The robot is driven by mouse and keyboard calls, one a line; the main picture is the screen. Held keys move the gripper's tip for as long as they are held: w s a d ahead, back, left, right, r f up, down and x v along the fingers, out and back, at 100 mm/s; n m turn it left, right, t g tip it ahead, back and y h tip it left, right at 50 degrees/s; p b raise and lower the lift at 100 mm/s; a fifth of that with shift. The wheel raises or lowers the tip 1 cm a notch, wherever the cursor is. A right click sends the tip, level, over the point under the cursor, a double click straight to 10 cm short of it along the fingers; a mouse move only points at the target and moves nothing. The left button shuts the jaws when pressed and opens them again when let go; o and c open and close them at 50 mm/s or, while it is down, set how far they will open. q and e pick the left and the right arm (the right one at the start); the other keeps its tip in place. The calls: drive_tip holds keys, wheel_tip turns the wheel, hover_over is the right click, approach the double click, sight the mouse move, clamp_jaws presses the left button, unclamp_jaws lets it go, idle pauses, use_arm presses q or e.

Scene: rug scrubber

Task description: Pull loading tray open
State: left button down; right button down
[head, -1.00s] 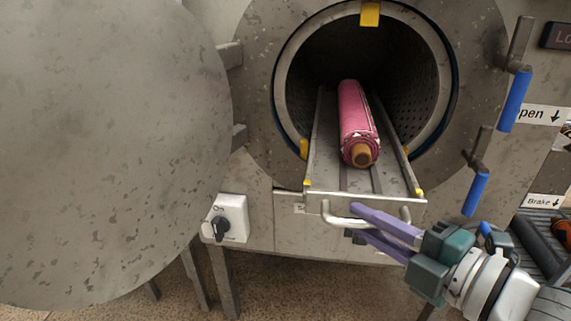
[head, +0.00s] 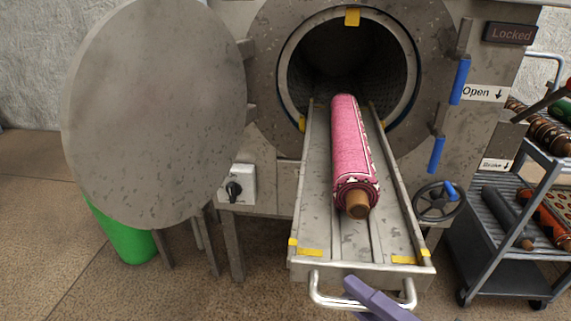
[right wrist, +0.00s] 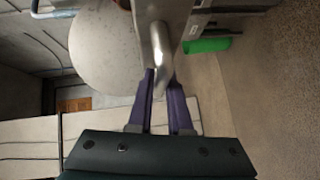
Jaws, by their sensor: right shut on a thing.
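The loading tray (head: 315,215) is a long grey metal tray that extends far out of the round drum opening (head: 350,65). A rolled pink rug (head: 352,150) lies lengthwise on it. A curved metal handle (head: 330,302) is fixed to the tray's front. My right gripper (head: 362,290), with purple fingers, is at the right part of this handle, near the bottom edge. In the right wrist view, the purple fingers (right wrist: 162,85) are closed around the handle bar (right wrist: 161,50). My left gripper is not in view.
The round machine door (head: 155,110) stands open at the left. A green bin (head: 125,240) is below it. A handwheel (head: 438,201) sits right of the tray. A shelf cart (head: 505,225) with rolled rugs stands at the right. Blue lever handles (head: 460,80) are on the machine front.

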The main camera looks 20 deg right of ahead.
drive_tip(key=shift+s+a, duration=0.5)
drive_tip(key=shift+s, duration=0.3)
drive_tip(key=shift+s+a, duration=0.45)
drive_tip(key=shift+s, duration=0.3)
drive_tip(key=c, duration=1.1)
unclamp_jaws()
drive_tip(key=shift+c, duration=0.2)
drive_tip(key=shift+s, duration=0.1)
drive_tip(key=v, duration=0.9)
drive_tip(key=shift+s, duration=0.4)
drive_tip(key=shift+d, duration=0.1)
